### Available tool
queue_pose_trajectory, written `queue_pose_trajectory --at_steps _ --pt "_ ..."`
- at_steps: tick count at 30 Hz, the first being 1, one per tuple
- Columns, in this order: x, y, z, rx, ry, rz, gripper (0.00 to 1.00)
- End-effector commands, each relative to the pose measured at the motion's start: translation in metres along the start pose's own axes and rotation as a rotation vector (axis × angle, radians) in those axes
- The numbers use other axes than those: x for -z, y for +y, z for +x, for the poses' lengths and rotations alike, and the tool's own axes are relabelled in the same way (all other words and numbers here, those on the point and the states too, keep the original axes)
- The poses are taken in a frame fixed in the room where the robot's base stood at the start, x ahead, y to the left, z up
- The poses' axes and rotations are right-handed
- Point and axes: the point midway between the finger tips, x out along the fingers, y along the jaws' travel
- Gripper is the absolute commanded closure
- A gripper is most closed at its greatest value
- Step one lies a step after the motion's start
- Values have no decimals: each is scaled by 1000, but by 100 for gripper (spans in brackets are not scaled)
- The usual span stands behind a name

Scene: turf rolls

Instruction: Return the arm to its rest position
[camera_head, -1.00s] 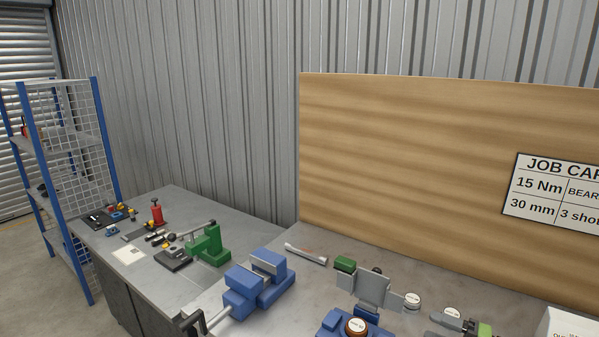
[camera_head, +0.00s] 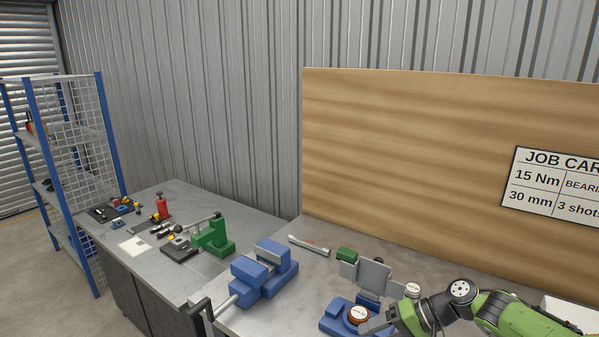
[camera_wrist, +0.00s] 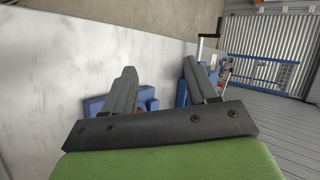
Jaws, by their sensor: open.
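My green and dark-grey arm (camera_head: 515,312) reaches in from the lower right in the head view. My gripper (camera_head: 365,329) is at its left end, low in the picture, beside a blue fixture (camera_head: 335,322) with a brown, white-topped round piece (camera_head: 358,314). I cannot tell from this view whether they touch. In the wrist view the two grey fingers of my gripper (camera_wrist: 160,74) stand apart with nothing seen held between them. Blue parts (camera_wrist: 95,106) show behind the fingers.
A blue vise (camera_head: 262,270) stands on the grey bench, with a wrench (camera_head: 309,245) and a green block (camera_head: 347,254) behind it. A green press (camera_head: 213,236) and small tools are at left. A wooden board (camera_head: 420,160) rises behind. A wire-mesh shelf (camera_head: 75,150) stands far left.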

Motion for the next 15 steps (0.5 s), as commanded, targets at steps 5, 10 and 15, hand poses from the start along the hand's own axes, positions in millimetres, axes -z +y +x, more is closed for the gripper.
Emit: queue_pose_trajectory --at_steps 5,10,15 --pt "-55 -33 16 -383 -110 -93 42" --pt "-108 -61 -5 -695 -79 -170 42" --pt "-167 -90 -40 -897 63 -238 42"
